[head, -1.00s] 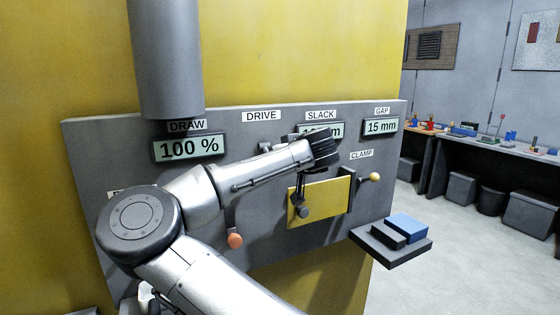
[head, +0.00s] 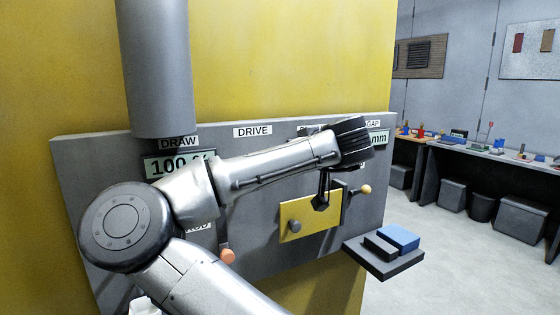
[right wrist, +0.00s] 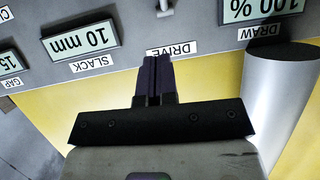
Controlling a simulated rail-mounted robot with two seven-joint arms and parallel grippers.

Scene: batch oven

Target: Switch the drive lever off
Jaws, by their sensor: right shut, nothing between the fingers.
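The DRIVE label (head: 252,131) is on the upper part of the grey panel (head: 90,165); it also shows inverted in the right wrist view (right wrist: 172,50). My right gripper (head: 321,206) is shut and empty, in front of the panel. In the right wrist view its fingertips (right wrist: 157,58) overlap the DRIVE label, and a short metal piece (right wrist: 164,8) shows beyond them at the top edge. My forearm hides the panel area under the label in the head view. An orange-ended handle (head: 226,256) hangs below the forearm; I cannot tell whether it is the drive lever. My left gripper is not in view.
A yellow plate with a round knob (head: 295,225) and a yellow ball-ended handle (head: 365,189) sit on the panel's right half. A shelf with a blue block (head: 400,238) juts out at the lower right. A grey cylinder (head: 157,70) stands above the DRAW display.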

